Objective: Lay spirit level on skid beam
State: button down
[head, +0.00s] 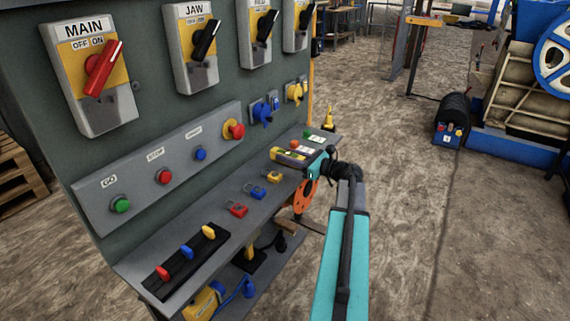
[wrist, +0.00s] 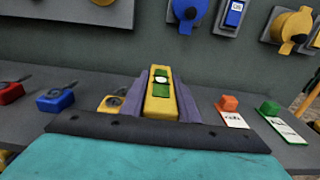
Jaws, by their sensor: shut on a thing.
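The spirit level is a yellow bar with a green vial window; it shows in the wrist view (wrist: 160,98) and in the head view (head: 284,156). My gripper (wrist: 161,88) is shut on it, with a finger on each side. In the head view my gripper (head: 308,164) is at the far part of the panel's shelf (head: 222,208). The level is at or just over the shelf; I cannot tell whether it touches. A blue beam (head: 520,149) runs along the foot of the machine at the right and looks like the skid beam.
Padlocks, a red one (head: 238,210) among them, and tags lie on the shelf. The switch panel (head: 150,133) rises behind it. A black cylindrical unit (head: 452,118) stands before the blue beam, with a cable on the floor. The floor between is mostly clear.

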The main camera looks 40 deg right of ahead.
jog(key=shift+w, duration=0.1)
jog(key=shift+w+a, duration=0.25)
jog(key=shift+w+a+f, duration=0.15)
jog(key=shift+w+f, duration=0.1)
jog(key=shift+f, duration=1.55)
jog(key=shift+f, duration=0.15)
jog(key=c, duration=1.6)
grip_release()
jog(key=shift+c, duration=0.2)
jog(key=shift+s+r, duration=0.1)
jog(key=shift+r, duration=0.1)
jog(key=v, duration=1.2)
